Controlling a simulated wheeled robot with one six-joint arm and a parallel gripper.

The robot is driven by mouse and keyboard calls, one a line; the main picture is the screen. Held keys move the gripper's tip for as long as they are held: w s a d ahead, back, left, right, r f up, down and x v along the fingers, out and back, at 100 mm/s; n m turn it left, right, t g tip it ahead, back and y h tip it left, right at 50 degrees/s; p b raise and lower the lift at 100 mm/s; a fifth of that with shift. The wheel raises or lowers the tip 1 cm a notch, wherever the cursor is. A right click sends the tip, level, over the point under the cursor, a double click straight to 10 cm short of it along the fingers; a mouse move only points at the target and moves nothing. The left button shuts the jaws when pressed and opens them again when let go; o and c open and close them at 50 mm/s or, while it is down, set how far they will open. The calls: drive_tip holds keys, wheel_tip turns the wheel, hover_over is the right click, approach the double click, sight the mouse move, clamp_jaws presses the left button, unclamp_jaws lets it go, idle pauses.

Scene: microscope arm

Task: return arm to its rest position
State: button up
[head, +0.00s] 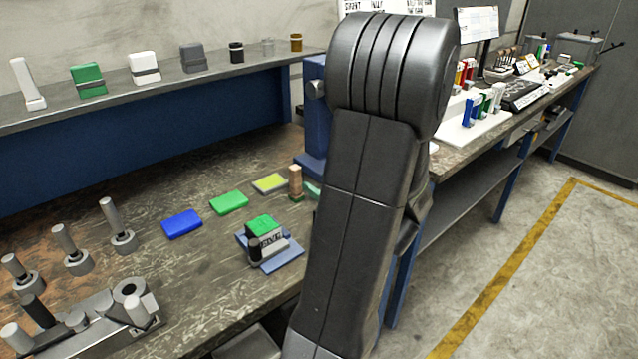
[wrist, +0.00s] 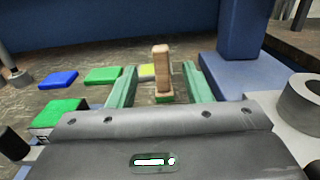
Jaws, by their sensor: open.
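My arm (head: 365,190) stands large in the middle of the head view and hides part of the bench behind it. My gripper (wrist: 160,82) shows in the wrist view with its two green fingers apart. A tan wooden block (wrist: 162,62) stands upright between or just beyond the fingers, on a green base; I cannot tell whether either finger touches it. The same block stands on the bench in the head view (head: 296,182), just left of my arm. In the head view the gripper is mostly hidden behind the arm.
Blue (head: 182,223), green (head: 229,202) and yellow (head: 269,184) pads lie on the bench. A green-topped block (head: 262,230) sits on a blue plate in front of them. Grey posts stand at the left. A blue column (wrist: 240,30) rises right of the gripper.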

drive_tip(key=w+a+r+p, duration=0.1)
drive_tip(key=w+a+r, duration=0.2)
drive_tip(key=w+a, duration=0.4)
drive_tip(key=shift+w+r, duration=0.35)
drive_tip(key=shift+w, duration=1)
